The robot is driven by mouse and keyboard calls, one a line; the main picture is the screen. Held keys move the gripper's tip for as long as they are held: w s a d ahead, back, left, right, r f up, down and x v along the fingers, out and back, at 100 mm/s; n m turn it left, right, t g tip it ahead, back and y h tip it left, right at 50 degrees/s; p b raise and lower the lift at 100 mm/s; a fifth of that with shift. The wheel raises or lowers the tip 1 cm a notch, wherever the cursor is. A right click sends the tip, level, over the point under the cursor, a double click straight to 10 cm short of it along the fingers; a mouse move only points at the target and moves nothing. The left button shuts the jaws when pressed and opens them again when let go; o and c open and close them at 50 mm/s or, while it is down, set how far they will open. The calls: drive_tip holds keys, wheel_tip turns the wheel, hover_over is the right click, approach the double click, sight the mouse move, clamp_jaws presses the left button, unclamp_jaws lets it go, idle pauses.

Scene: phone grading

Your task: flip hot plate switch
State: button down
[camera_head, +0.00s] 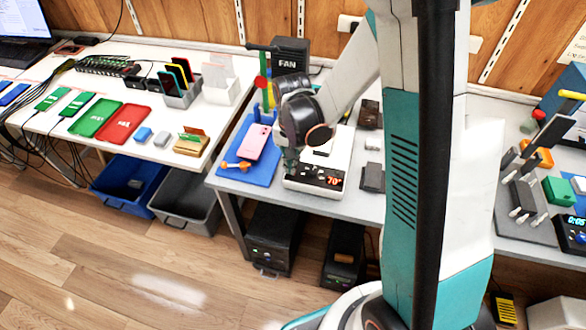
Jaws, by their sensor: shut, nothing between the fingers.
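The hot plate (306,187) is a white box on the grey worktable, right of the blue mat. Its front panel has a lit red display (333,181) reading about 70. My gripper (291,166) is shut and empty, pointing down at the left front corner of the hot plate. The fingertips are small and dark here, and I cannot tell whether they touch the panel. I cannot make out the switch; the gripper may cover it.
A blue mat (228,178) with a pink phone (254,142) and an orange tool (236,165) lies left of the hot plate. A black FAN box (291,52) stands behind. Dark blocks (372,178) sit to the right. My arm hides much of the table's right part.

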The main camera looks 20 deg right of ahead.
drive_tip(key=shift+f+b, duration=0.65)
drive_tip(key=shift+f, duration=0.2)
idle(0.3)
drive_tip(key=shift+r, duration=0.15)
drive_tip(key=shift+r+p, duration=2.35)
drive_tip(key=shift+r, duration=1.05)
drive_tip(key=shift+r, duration=0.15)
drive_tip(key=s+r+n+t, duration=0.7)
drive_tip(key=s+r, duration=0.8)
drive_tip(key=r, duration=0.5)
drive_tip(key=shift+w, duration=0.1)
